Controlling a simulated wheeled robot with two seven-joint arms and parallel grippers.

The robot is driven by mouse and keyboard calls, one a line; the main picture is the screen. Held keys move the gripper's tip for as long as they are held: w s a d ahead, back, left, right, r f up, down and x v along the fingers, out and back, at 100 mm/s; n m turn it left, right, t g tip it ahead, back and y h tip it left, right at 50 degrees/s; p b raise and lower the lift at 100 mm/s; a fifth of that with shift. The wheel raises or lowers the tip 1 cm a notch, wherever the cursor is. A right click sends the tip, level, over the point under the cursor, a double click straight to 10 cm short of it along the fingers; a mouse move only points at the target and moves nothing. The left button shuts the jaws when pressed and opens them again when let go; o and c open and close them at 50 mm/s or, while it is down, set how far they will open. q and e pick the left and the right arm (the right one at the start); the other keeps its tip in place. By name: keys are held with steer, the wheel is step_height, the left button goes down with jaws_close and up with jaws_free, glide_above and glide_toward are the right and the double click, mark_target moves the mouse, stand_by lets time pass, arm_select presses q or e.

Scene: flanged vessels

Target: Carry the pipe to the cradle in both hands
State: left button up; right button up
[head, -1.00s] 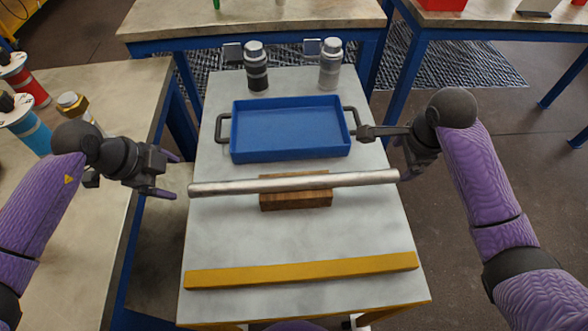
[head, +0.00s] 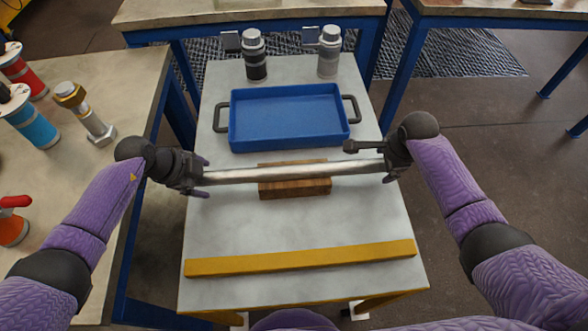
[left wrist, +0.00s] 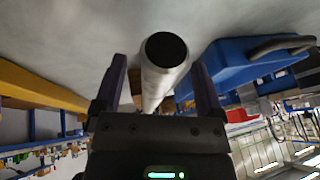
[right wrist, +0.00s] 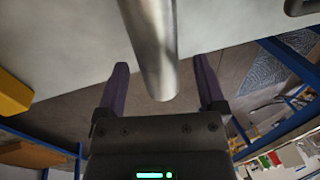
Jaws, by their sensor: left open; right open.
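The pipe (head: 294,172), a grey metal tube, lies level from left to right across a wooden block (head: 295,188) on the pale table. My left gripper (head: 204,177) is open at its left end. In the left wrist view the dark-capped pipe end (left wrist: 165,50) sits between the spread fingers. My right gripper (head: 378,164) is open at its right end. In the right wrist view that end of the pipe (right wrist: 155,50) lies between the spread fingers, with gaps on both sides. I cannot tell which thing is the cradle.
A blue handled tray (head: 290,146) stands just behind the pipe. Two bottles (head: 255,60) (head: 328,58) stand at the back. A yellow bar (head: 300,258) runs along the front. The table between pipe and bar is clear. A bench (head: 60,170) with spools stands left.

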arm_select(q)
jaws_close()
arm_select(e)
jaws_close()
arm_select(q)
steer(key=shift+r, duration=0.1)
arm_select(e)
steer(key=shift+r, duration=0.1)
stand_by(0.9)
